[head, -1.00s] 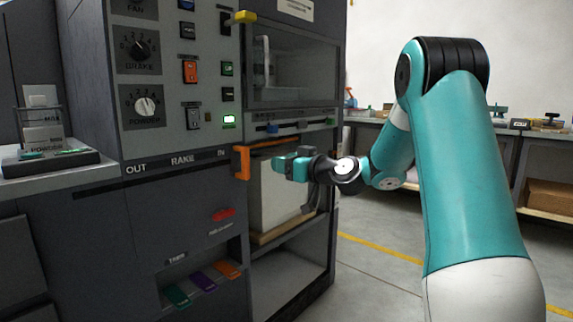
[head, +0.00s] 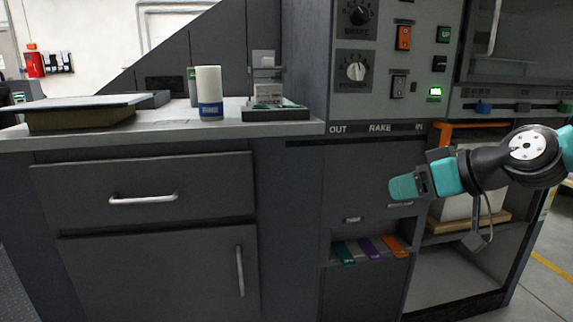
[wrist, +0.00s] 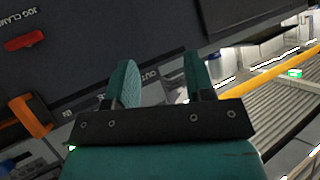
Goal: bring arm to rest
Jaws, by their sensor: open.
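My gripper (head: 425,184) is in front of the dark machine front (head: 350,175) at the right of the head view, with teal fingers pointing left. In the wrist view my gripper (wrist: 160,78) shows two teal fingers set apart with nothing between them. My arm reaches in from the right edge of the head view; most of it is out of frame. The gripper overlaps the machine's front in the picture; I cannot tell the exact gap.
An orange handle (head: 470,128) is above my wrist; the wrist view shows an orange part (wrist: 30,118) and a red lever (wrist: 25,40). Green, purple and orange tabs (head: 370,248) sit below. A counter (head: 160,128) at left holds a white-and-blue cylinder (head: 209,92).

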